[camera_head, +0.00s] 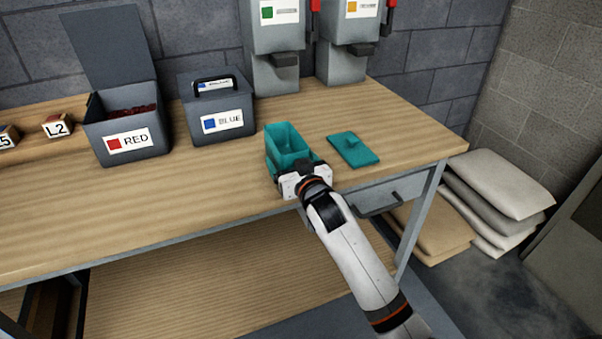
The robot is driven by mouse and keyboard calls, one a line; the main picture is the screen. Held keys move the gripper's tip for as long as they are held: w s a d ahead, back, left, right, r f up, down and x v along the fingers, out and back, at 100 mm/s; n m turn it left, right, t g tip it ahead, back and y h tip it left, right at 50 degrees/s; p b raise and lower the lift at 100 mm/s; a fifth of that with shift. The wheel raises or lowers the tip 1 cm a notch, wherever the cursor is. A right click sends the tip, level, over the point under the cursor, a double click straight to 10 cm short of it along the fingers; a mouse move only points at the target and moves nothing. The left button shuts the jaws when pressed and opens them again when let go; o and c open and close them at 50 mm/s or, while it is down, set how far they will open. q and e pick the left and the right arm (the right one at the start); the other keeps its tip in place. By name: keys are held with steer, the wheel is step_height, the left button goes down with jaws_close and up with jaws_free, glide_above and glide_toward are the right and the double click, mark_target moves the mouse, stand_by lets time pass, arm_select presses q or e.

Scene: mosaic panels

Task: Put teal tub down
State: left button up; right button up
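I cannot tell whether the tub's bottom touches the bench top. The gripper hides the tub's lower near side. My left gripper is not in view.
On the workbench (130,205) stand an open RED bin (128,141) with red contents and a closed BLUE bin (220,123). Two grey dispensers (275,45) (348,48) stand at the back. The bench's front left is clear. Sacks (500,184) are stacked on the floor at right.

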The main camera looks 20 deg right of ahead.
steer(key=s, duration=1)
steer(key=shift+s+d+r, duration=0.2)
steer(key=shift+s+r, duration=0.15)
